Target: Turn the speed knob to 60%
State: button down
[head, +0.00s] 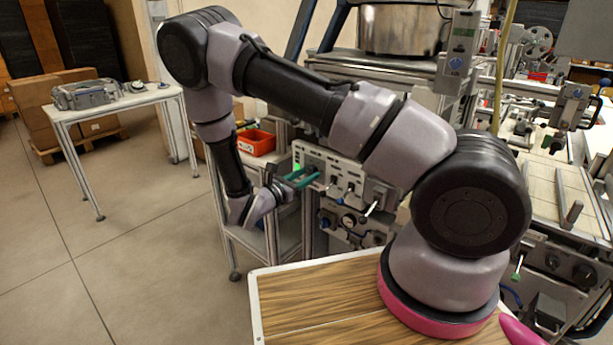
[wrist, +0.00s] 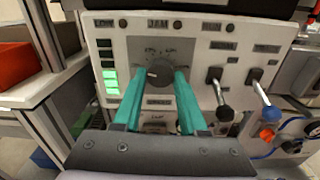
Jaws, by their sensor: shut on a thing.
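The speed knob (wrist: 159,72) is a dark round knob with a pale pointer mark, on a grey dial plate of the white control panel (wrist: 256,33). In the wrist view my gripper (wrist: 160,84) has its two green fingers on either side of the knob, shut on it. The dial's printed marks are too small to read. A column of green lit bars (wrist: 110,78) shows left of the dial. In the head view my gripper (head: 303,178) reaches the panel (head: 341,172) from the left, and the knob is hidden there.
Two lever switches, one black-tipped (wrist: 224,113) and one blue-tipped (wrist: 269,113), stick out right of the knob. A red bin (head: 257,142) stands on the shelf behind my wrist. A side table (head: 120,103) stands at the far left, with open floor before it.

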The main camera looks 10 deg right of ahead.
jog(key=m, duration=1)
jog(key=shift+w+a+m, duration=0.1)
jog(key=shift+m, duration=0.2)
jog(key=m, duration=0.4)
jog(key=shift+r, duration=0.1)
jog(key=shift+m, duration=2.8)
jog(key=shift+c, duration=2.2)
grip_release()
jog(key=v, duration=1)
jog(key=shift+s+a, duration=0.25)
jog(key=shift+a, duration=0.05)
